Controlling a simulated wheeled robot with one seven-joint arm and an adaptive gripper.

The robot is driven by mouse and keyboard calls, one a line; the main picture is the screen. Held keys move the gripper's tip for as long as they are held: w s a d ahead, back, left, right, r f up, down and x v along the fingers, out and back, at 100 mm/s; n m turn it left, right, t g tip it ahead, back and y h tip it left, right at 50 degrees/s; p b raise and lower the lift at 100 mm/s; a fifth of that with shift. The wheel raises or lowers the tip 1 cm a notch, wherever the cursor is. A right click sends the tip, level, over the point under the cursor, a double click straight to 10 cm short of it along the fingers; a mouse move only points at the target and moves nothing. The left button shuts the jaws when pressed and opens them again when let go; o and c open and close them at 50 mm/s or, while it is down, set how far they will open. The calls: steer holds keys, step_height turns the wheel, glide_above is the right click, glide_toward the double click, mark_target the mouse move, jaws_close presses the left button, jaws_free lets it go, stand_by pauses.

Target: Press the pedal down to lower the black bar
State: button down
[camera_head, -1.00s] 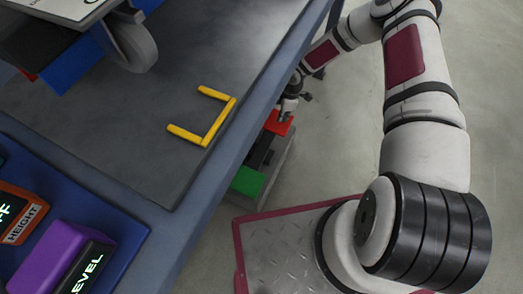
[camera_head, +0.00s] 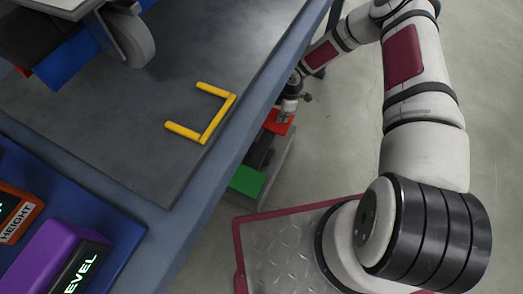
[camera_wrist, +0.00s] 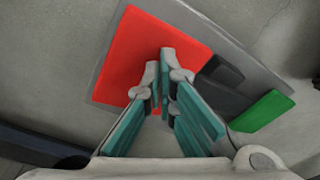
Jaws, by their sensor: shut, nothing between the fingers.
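The pedal unit (camera_head: 283,158) stands on the floor beside the bench. It has a red pad (camera_head: 279,124) at its far end and a green pad (camera_head: 246,181) at its near end. In the wrist view the red pad (camera_wrist: 128,52) lies under my fingertips and the green pad (camera_wrist: 262,111) is to the right. A dark piece (camera_wrist: 225,85) lies between the pads; I cannot tell whether it is the black bar. My gripper (camera_wrist: 160,62) is shut and empty, pointing at the red pad. In the head view my gripper (camera_head: 287,113) is at the red pad; contact is unclear.
The grey bench (camera_head: 215,195) runs along the left of the pedal unit, close to my arm. On it are a yellow bracket (camera_head: 217,119), a wheel (camera_head: 128,38), and a purple block (camera_head: 48,252) labelled LEVEL. Open floor lies to the right.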

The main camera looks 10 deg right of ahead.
steer(key=shift+f+b, duration=1.3)
steer(key=shift+f, duration=0.5)
steer(key=r+p, duration=0.2)
steer(key=r, duration=0.1)
steer(key=s+d+r+p, duration=0.1)
steer(key=r+p, duration=0.1)
steer(key=r, duration=0.1)
steer(key=d+r+p, duration=0.1)
steer(key=r+p, duration=0.1)
steer(key=r, duration=0.1)
steer(key=shift+s+d+r, duration=0.15)
steer(key=shift+s+d, duration=0.05)
steer(key=shift+s, duration=0.2)
